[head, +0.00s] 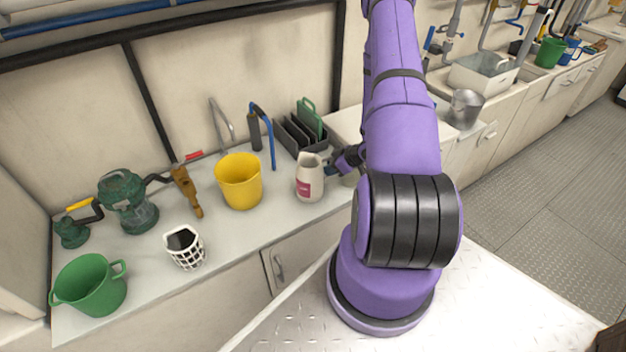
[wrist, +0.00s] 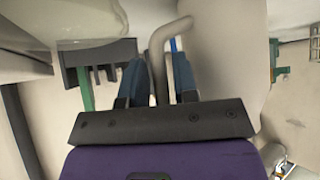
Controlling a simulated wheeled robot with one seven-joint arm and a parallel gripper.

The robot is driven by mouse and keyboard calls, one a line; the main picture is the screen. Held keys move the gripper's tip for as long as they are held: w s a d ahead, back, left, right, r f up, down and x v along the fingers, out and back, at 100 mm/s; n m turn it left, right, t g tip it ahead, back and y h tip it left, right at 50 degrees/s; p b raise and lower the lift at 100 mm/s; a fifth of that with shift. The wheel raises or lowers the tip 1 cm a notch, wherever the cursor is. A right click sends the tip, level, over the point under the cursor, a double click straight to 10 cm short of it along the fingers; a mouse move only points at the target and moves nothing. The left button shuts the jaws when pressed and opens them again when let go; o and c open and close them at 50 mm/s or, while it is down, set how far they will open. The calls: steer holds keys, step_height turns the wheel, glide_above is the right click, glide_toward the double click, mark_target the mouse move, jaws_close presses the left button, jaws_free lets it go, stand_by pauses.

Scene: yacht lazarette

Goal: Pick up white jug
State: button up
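The white jug (head: 308,168), with a pink-red label, stands upright on the counter between the yellow bucket and my arm. My gripper (head: 336,166) is at the jug's right side, partly hidden behind my purple arm. In the wrist view, the jug's pale body (wrist: 232,50) fills the right of centre, and its bent handle reaches in between my two blue fingers (wrist: 159,82). The fingers stand apart on either side of the handle, and a gap shows beside it. The jug's base is out of the wrist view.
The yellow bucket (head: 238,183) stands left of the jug, and a dark divided rack (head: 296,134) is behind it. A pale container (head: 350,179) is close on the right, partly hidden by my arm. A white basket (head: 184,250) and a green bucket (head: 92,287) are farther left.

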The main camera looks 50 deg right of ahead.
mark_target(332, 159)
steer(key=shift+w+f, duration=0.15)
jaws_close()
steer(key=shift+r, duration=0.2)
steer(key=shift+r, duration=1.5)
steer(key=shift+s+a+r, duration=0.1)
steer(key=shift+s, duration=0.2)
steer(key=s+a+r, duration=0.1)
steer(key=s+a, duration=0.4)
steer(key=s, duration=0.9)
steer(key=shift+s+a+r, duration=0.2)
stand_by(1.8)
